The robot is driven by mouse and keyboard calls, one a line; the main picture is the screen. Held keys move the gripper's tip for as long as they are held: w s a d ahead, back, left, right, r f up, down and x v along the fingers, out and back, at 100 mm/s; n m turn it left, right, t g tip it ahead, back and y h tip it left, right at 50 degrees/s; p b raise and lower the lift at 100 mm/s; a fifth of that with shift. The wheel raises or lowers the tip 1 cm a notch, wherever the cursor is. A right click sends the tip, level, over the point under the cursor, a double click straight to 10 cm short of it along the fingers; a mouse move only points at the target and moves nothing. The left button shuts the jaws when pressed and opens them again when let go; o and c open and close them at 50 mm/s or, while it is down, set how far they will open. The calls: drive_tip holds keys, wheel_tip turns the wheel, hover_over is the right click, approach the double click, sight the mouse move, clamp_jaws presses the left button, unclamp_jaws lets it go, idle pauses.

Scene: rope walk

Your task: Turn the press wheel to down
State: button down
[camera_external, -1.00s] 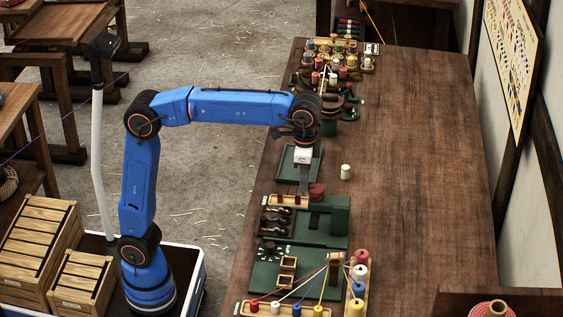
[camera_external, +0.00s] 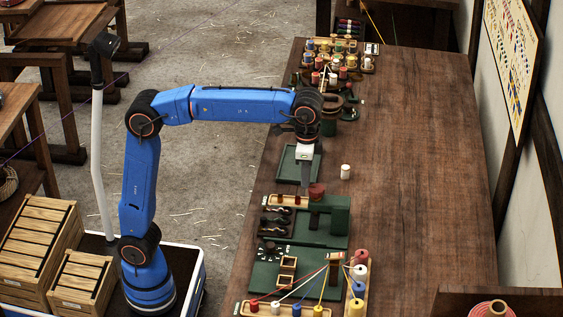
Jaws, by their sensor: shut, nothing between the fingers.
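A green press-like stand (camera_external: 340,215) is on the bench in the front half of the external view. A small reddish-brown round piece (camera_external: 317,190) sits at its far side and looks like the press wheel. It is too small to tell which way it is turned.
A wooden rack (camera_external: 279,200) is close in front. Coloured spools with taut strands (camera_external: 358,289) fill the front. The bench's right side (camera_external: 430,180) is clear.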

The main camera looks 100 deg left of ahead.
idle(0.3)
drive_tip(key=shift+s+a+r, duration=0.1)
drive_tip(key=shift+s+a, duration=0.05)
drive_tip(key=shift+s, duration=0.15)
drive_tip(key=shift+r, duration=2.9)
drive_tip(key=d+f, duration=0.3)
drive_tip(key=f, duration=0.3)
drive_tip(key=shift+w+d, duration=0.25)
drive_tip(key=shift+w, duration=0.05)
drive_tip(key=shift+s+a, duration=0.1)
drive_tip(key=shift+a, duration=0.75)
drive_tip(key=shift+a, duration=0.75)
